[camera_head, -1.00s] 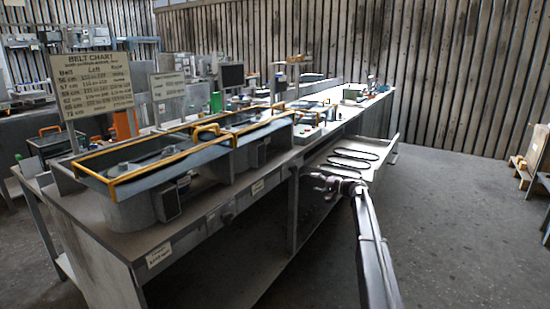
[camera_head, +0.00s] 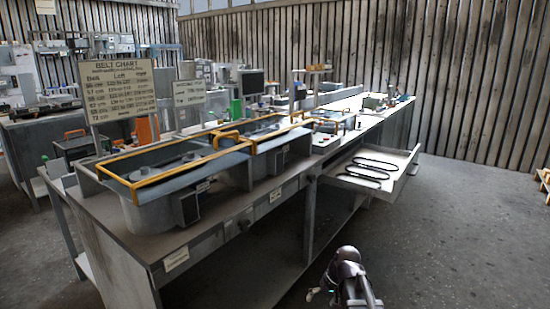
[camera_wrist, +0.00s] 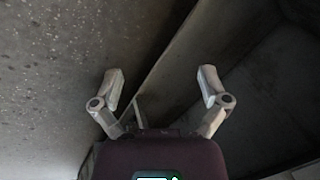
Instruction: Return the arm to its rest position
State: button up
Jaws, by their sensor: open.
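My gripper (camera_wrist: 160,85) is open in the wrist view, its two fingers wide apart with nothing between them. Behind it in that view are the speckled floor and grey panels of the bench. In the head view my arm shows at the bottom, right of centre, folded low in front of the bench; the fingers are hard to make out there. My arm is clear of the open drawer (camera_head: 392,184), which holds dark belts (camera_head: 372,170).
The long workbench (camera_head: 130,236) bears two blower housings with orange-framed guards (camera_head: 180,165). A belt chart sign (camera_head: 120,97) stands at its left. A pallet (camera_head: 543,180) lies at the right edge. The floor (camera_head: 470,240) on the right is clear.

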jog(key=s+d+f+g+h, duration=0.1)
jog(key=s+d+h, duration=0.25)
jog(key=s, duration=0.85)
notch_tip(320, 180, up, 27)
jog(key=w+p, duration=0.1)
jog(key=p, duration=2.5)
jog(key=shift+a+f+p, duration=0.2)
jog(key=shift+a+p, duration=0.1)
jog(key=shift+w+f, duration=0.1)
jog(key=shift+w, duration=0.05)
